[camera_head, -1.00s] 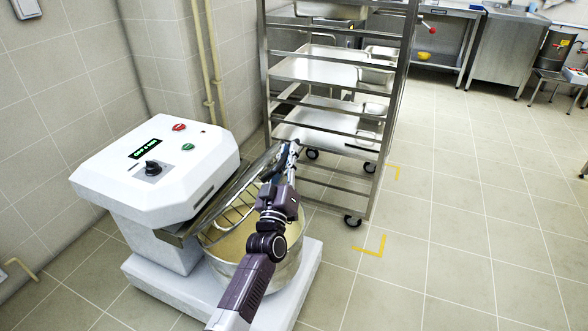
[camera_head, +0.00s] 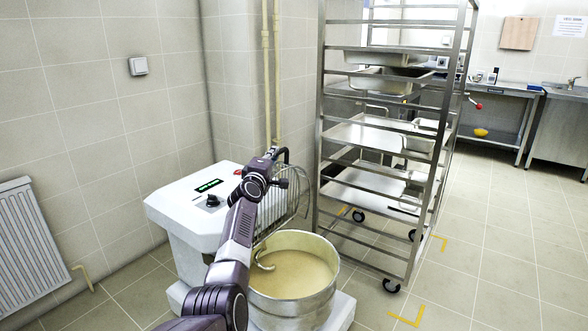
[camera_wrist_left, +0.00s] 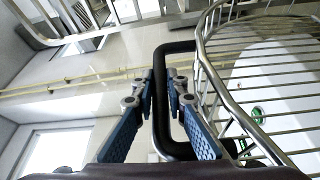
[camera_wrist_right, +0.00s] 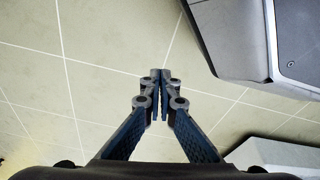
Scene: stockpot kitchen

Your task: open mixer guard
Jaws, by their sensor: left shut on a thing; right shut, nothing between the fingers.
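The mixer (camera_head: 190,232) is a white machine with a display, a knob and a metal bowl (camera_head: 318,305) holding beige dough around a hook. Its wire guard (camera_head: 290,208) stands steeply raised at the back of the bowl, beside the control head, leaving the bowl's top uncovered. My left gripper (camera_head: 275,160) is shut on the guard's black handle (camera_wrist_left: 158,75); the left wrist view shows the handle between the fingers and the guard's curved bars to the right. My left forearm hides part of the mixer. My right gripper (camera_wrist_right: 161,78) is shut and empty above the tiled floor.
A wheeled metal rack (camera_head: 322,130) with trays stands close to the right of the mixer. A tiled wall with pipes (camera_head: 265,80) is behind, a radiator (camera_head: 30,245) at left. Open floor (camera_head: 500,240) lies to the right.

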